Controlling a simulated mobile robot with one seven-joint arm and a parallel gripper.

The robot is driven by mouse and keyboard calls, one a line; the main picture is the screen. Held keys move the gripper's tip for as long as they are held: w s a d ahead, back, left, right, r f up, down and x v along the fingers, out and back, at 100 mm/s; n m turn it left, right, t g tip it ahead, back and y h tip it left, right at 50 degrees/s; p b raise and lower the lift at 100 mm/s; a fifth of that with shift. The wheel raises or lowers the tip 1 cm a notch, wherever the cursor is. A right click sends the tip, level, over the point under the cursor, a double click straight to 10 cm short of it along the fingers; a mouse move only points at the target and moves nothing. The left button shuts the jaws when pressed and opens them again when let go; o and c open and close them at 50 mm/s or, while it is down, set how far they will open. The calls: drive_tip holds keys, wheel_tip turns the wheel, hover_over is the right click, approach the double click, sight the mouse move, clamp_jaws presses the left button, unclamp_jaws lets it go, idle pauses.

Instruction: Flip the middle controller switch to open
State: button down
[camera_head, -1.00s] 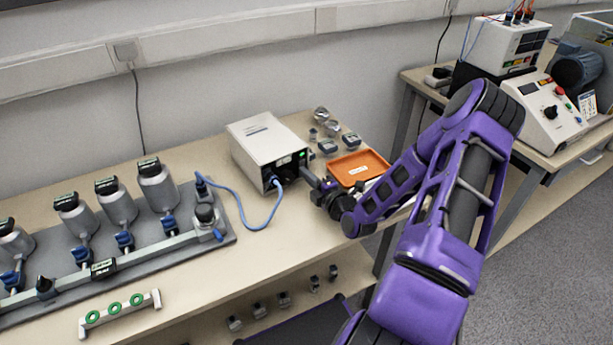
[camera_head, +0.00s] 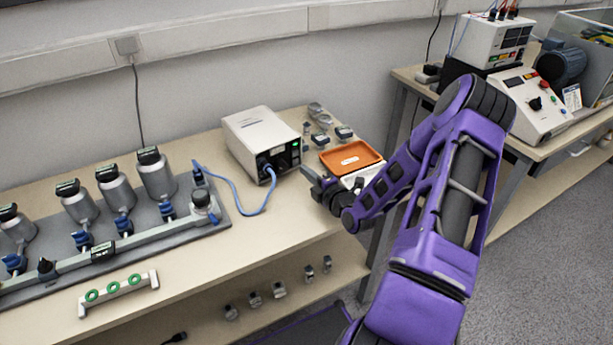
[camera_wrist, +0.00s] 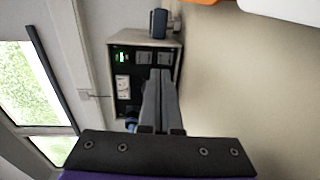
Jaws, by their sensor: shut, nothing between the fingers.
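The white controller box (camera_head: 262,140) stands on the near bench, with its dark front panel (camera_head: 284,157) facing my arm. A small green light glows on the panel in both views. In the wrist view the panel (camera_wrist: 122,74) appears turned sideways, with dark rectangular parts and a white label. I cannot make out which part is the middle switch or its position; my fingers cover some of the panel. My gripper (camera_head: 306,171) is shut and empty, just right of the panel with a small gap. Its fingers (camera_wrist: 159,74) point at the panel in the wrist view.
An orange tray (camera_head: 351,158) lies right of the box, close beyond my gripper. Small metal parts sit behind it. A blue cable (camera_head: 238,199) runs from the panel to a grey rig (camera_head: 120,232) at left. Bare bench top lies in front of the box.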

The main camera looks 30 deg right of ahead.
drive_tip(key=s, duration=0.6)
drive_tip(key=s+d+f, duration=0.1)
drive_tip(key=s, duration=0.3)
drive_tip(key=shift+f, duration=0.1)
